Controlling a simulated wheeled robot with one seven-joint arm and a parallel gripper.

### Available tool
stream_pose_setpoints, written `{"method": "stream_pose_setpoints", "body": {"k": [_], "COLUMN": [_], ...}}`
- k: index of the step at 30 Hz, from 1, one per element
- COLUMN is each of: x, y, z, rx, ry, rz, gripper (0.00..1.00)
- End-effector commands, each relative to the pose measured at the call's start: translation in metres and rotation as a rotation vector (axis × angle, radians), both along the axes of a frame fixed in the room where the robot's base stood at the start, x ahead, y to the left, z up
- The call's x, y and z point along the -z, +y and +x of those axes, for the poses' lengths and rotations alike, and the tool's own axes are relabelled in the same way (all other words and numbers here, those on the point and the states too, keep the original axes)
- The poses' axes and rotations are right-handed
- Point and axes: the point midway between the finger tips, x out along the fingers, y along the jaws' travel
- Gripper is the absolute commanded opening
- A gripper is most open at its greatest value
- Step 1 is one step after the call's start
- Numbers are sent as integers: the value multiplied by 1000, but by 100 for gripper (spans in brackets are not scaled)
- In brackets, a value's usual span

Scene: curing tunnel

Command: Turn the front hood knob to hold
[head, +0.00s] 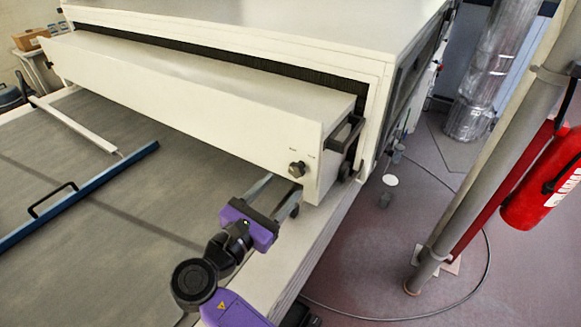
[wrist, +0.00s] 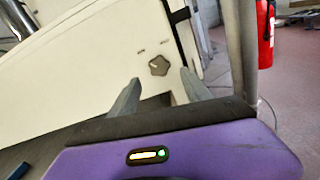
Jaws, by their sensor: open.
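The front hood knob (head: 297,169) is a dark, lobed knob on the right end of the cream hood's (head: 190,95) front face. It also shows in the wrist view (wrist: 159,65), with small marks above it to the left and right that are too small to read surely. My gripper (head: 277,192) is purple and black, with two grey fingers pointing toward the hood, below and left of the knob in the head view. In the wrist view its fingers (wrist: 157,92) are apart and empty, with the knob beyond and between them. I see no contact with the knob.
A dark handle (head: 346,133) sticks out at the hood's right end. A grey belt (head: 110,205) lies below the hood, with a blue bar (head: 85,195) across it. A grey post (head: 490,160) and red extinguisher (head: 546,180) stand to the right.

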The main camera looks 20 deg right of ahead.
Motion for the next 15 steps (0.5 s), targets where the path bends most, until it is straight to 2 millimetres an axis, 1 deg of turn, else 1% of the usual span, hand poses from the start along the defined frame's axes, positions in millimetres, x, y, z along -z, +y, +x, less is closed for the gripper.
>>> {"method": "stream_pose_setpoints", "body": {"k": [1, 9, 12, 15], "x": [-1, -1, 0, 0], "y": [-8, -40, -47, -50], "z": [5, 28, 33, 36], "rx": [4, 2, 1, -1], "ry": [0, 1, 0, -1], "rz": [1, 1, 2, 3], "gripper": [56, 56, 56, 56]}}
